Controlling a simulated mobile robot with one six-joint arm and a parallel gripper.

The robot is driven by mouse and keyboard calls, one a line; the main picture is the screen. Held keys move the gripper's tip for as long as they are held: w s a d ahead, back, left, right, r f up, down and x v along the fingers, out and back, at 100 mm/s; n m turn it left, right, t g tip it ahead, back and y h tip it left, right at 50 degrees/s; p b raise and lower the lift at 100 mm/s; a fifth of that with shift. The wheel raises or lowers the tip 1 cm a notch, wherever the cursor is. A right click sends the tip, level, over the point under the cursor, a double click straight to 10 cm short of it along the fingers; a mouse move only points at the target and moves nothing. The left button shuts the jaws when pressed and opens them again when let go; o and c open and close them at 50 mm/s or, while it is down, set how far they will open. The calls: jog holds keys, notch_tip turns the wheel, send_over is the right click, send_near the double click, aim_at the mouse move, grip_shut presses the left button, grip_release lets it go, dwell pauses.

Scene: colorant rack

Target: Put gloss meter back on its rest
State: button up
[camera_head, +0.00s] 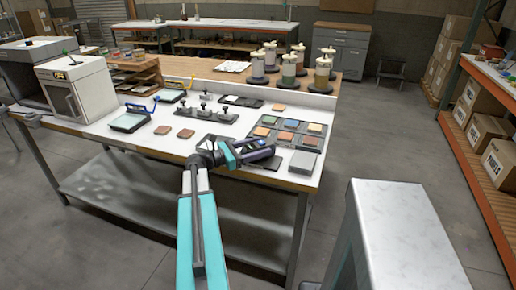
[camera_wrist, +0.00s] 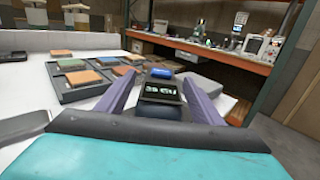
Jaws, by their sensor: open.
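My gripper (camera_wrist: 160,88) is open low over the front of the white table. It also shows in the head view (camera_head: 262,151). A dark device with a small lit display, which looks like the gloss meter (camera_wrist: 161,95), sits between the two purple fingers. A blue part (camera_wrist: 158,73) shows just beyond it. I cannot tell whether the fingers touch it; in the head view the gripper mostly hides it. A dark flat pad (camera_head: 215,140) lies left of my gripper; I cannot tell whether it is the meter's rest.
A tray of coloured tiles (camera_head: 265,121) lies behind my gripper, and a grey block (camera_head: 303,162) stands to its right. Black stands with small knobs (camera_head: 205,112) and two brown tiles (camera_head: 186,133) are farther left. Lidded canisters (camera_head: 323,76) line the back.

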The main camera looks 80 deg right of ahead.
aim_at(242, 151)
jog(key=shift+r, duration=0.15)
jog(key=shift+b+v, duration=1.25)
jog(key=shift+v, duration=4.75)
